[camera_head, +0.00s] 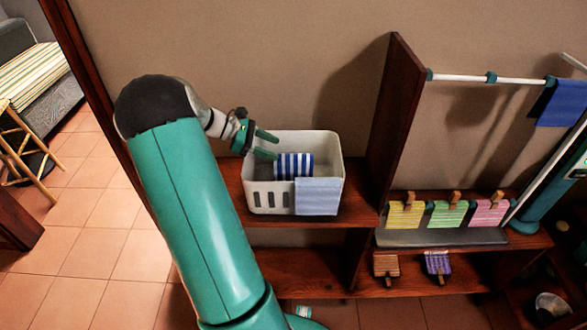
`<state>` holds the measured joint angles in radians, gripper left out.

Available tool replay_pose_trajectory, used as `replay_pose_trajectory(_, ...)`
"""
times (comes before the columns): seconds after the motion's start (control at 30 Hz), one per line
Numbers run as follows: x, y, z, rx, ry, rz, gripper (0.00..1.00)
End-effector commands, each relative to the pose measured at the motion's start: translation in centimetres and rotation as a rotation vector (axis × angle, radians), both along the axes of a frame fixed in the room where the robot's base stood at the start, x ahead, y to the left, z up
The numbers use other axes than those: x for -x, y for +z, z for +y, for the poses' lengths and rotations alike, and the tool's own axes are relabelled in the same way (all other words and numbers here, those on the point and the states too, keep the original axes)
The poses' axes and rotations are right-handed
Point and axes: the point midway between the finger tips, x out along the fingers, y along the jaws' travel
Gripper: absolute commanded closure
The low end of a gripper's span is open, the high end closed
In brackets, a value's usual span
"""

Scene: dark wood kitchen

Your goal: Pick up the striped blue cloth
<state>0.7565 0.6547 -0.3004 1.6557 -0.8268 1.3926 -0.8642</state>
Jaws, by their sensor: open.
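The striped blue cloth (294,166), with blue and white stripes, is inside a white basket (326,146) on a dark wood shelf. It stands near the basket's middle, and its lower part is hidden by the front wall. My gripper (266,145) is open over the left part of the basket, with its teal fingers pointing right. The fingertips are just left of the cloth. I cannot tell whether they touch it.
A plain light blue cloth (318,196) hangs over the basket's front. A wood upright (397,115) stands right of it. Yellow (405,214), green (447,214) and pink (490,212) clipped cloths are on the right shelf. A blue cloth (562,103) hangs from a white rail (460,77).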

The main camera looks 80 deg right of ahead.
Motion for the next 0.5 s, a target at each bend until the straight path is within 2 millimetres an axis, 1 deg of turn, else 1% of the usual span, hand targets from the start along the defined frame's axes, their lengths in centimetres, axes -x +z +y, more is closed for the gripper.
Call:
replay_pose_trajectory(0.17,0.9,-0.6,-0.2,0.000,0.001,-0.001,0.43)
replay_pose_trajectory(0.4,3.8,-2.2,-1.1,0.000,-0.002,-0.001,0.43)
replay_pose_trajectory(0.5,4.7,-2.7,-1.2,0.000,0.000,-0.001,0.43)
